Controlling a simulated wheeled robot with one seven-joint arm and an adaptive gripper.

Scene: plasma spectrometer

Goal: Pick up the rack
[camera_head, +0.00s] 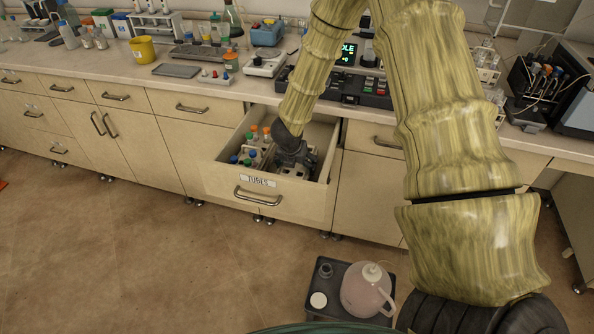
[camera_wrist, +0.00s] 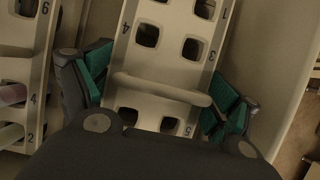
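The rack (camera_wrist: 165,62) is a pale, numbered frame with square holes and a rounded cross bar, seen from above in the wrist view. The holes in view look empty. My gripper (camera_wrist: 160,90) has its teal-padded fingers spread wide, one at each side of the rack near the ends of the bar. I cannot tell whether the pads touch it. In the head view my gripper (camera_head: 292,160) is down inside the open drawer labelled TUBES (camera_head: 222,184), and my arm and gripper mostly hide this rack.
A second numbered rack (camera_wrist: 20,70) with tubes lies close on the left in the wrist view. Capped tubes (camera_head: 252,136) stand left of my gripper in the drawer. The drawer wall (camera_wrist: 262,50) is close on the right. The counter above is crowded with lab equipment.

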